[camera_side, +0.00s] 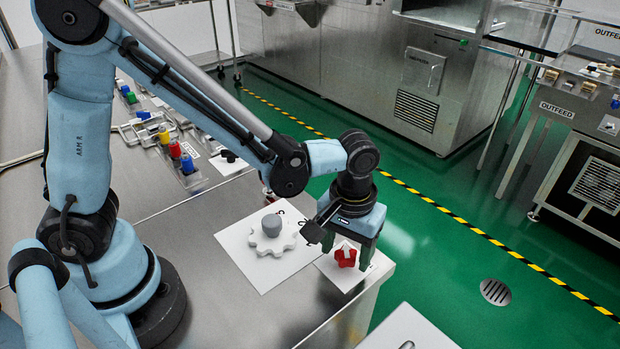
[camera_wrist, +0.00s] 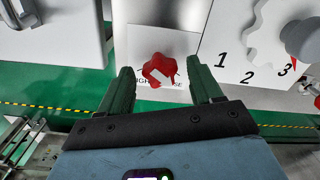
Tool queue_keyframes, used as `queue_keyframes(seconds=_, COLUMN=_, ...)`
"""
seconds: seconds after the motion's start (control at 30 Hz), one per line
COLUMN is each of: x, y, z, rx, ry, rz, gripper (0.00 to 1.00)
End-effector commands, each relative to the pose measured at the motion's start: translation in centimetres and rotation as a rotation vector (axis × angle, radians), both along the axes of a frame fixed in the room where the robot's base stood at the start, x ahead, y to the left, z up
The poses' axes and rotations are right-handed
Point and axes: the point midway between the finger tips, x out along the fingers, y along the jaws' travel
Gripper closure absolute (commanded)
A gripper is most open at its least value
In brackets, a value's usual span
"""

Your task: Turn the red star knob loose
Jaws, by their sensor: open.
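The red star knob (camera_side: 345,256) sits on a white plate (camera_side: 326,270) at the front right corner of the steel table. In the wrist view the red knob (camera_wrist: 160,69) lies between and slightly beyond the fingertips, with a gap on each side. My gripper (camera_side: 352,250) points down over the knob with its two dark green fingers apart. The fingers also show in the wrist view (camera_wrist: 161,80), spread and holding nothing. Printed text on the plate is partly hidden behind the knob.
A white plate with a pale lobed dial (camera_side: 262,240) and grey knob lies left of the red knob; the wrist view shows numbers on it. A separate white surface (camera_side: 408,332) stands at the front. Coloured parts in trays (camera_side: 175,150) lie further back.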

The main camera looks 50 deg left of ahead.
Motion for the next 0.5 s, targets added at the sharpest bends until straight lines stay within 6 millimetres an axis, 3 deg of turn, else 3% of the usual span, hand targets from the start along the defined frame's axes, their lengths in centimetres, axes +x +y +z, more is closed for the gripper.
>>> queue_keyframes(seconds=0.17, x=0.0, y=0.0, z=1.1, rx=0.000, ry=0.000, rz=0.000, gripper=0.35)
queue_keyframes(seconds=0.5, x=0.0, y=0.0, z=6.4, rx=0.000, ry=0.000, rz=0.000, gripper=0.35)
